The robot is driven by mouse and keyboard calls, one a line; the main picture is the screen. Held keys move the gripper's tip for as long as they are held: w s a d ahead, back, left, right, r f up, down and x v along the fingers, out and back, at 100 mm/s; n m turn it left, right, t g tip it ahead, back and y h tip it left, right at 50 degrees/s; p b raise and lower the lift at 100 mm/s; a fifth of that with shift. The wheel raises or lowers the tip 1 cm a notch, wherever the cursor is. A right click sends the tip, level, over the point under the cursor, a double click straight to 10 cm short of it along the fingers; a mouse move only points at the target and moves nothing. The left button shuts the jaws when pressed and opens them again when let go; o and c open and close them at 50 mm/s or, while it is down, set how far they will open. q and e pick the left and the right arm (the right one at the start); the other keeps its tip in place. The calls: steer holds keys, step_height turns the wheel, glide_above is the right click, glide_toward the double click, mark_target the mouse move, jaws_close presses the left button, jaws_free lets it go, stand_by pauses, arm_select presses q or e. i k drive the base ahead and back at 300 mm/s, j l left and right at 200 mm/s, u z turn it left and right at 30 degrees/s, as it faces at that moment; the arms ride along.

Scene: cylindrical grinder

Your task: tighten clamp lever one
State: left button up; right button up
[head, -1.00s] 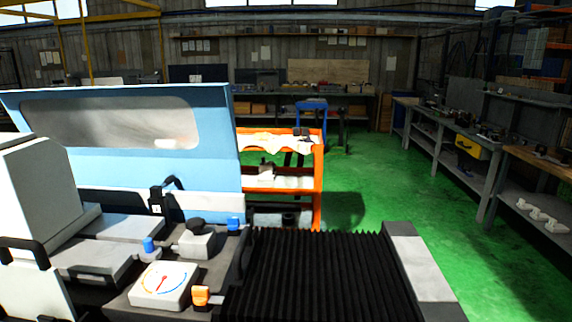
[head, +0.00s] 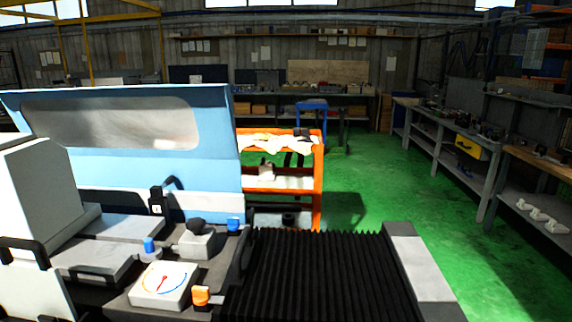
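The cylindrical grinder fills the lower left of the head view. Small coloured parts stand on its table: a blue one (head: 149,245) at the left, a second blue one (head: 233,224) farther back, and an orange one (head: 201,296) at the front. Which of them is clamp lever one, I cannot tell. A white dial (head: 164,285) with a red pointer lies beside the orange part. A grey block with a dark knob (head: 196,240) sits between the blue parts. Neither of my grippers is in view.
A black ribbed bellows cover (head: 315,275) extends to the right of the grinder table. A blue guard with a window (head: 110,125) stands behind. An orange cart (head: 318,185) stands beyond it. Workbenches (head: 440,135) line the right wall; the green floor between is clear.

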mark_target(156, 191)
steer(key=i+j, duration=0.1)
steer(key=j, duration=0.5)
steer(key=i+j, duration=0.15)
steer(key=j, duration=0.4)
steer(key=i+j+z, duration=0.1)
steer(key=j, duration=0.5)
steer(key=i+j, duration=0.1)
steer(key=j, duration=1.1)
steer(key=i+z, duration=0.05)
steer(key=i, duration=0.05)
